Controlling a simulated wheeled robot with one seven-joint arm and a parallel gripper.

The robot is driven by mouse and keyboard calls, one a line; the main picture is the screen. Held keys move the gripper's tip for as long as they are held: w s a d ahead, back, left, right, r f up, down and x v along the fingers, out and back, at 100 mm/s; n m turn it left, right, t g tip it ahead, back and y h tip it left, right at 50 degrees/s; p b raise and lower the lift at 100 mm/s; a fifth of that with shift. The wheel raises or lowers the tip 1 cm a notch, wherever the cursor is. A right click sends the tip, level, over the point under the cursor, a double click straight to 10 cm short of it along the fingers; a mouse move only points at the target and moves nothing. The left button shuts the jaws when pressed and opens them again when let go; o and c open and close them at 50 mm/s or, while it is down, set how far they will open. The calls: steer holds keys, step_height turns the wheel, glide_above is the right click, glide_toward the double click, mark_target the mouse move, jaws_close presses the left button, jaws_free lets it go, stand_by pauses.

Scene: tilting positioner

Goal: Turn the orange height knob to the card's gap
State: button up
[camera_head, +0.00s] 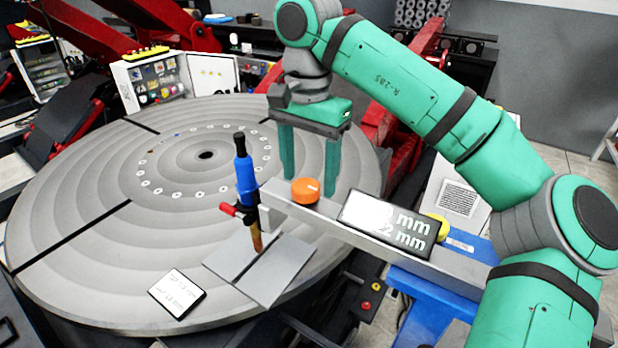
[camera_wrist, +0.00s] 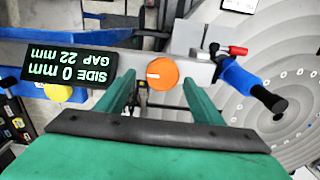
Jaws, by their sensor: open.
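The orange height knob (camera_head: 305,191) sits on top of the grey beam, with a pale mark on its face. In the wrist view the knob (camera_wrist: 162,74) lies between and beyond the fingertips of my gripper (camera_wrist: 158,85). In the head view my gripper (camera_head: 308,185) points down behind the knob, its green fingers apart and empty. The black display (camera_wrist: 70,69) reads, upside down, "SIDE 0 mm" and "GAP 22 mm". The card (camera_head: 177,294) lies on the round table; its figures are too small to read surely. A blue torch (camera_head: 245,175) hangs at the beam's end above the plates.
Two grey plates (camera_head: 262,268) lie on the large round table (camera_head: 90,215) under the torch. A yellow knob (camera_head: 437,226) sits beside the display. A red handle (camera_head: 230,209) sticks out by the torch. Bins and red machinery stand behind.

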steer(key=shift+a+f, duration=0.4)
steer(key=shift+f, duration=0.35)
steer(key=shift+s, duration=0.1)
steer(key=shift+d, duration=0.1)
steer(key=shift+c, duration=0.2)
steer(key=c, duration=1)
steer(key=shift+m, duration=0.3)
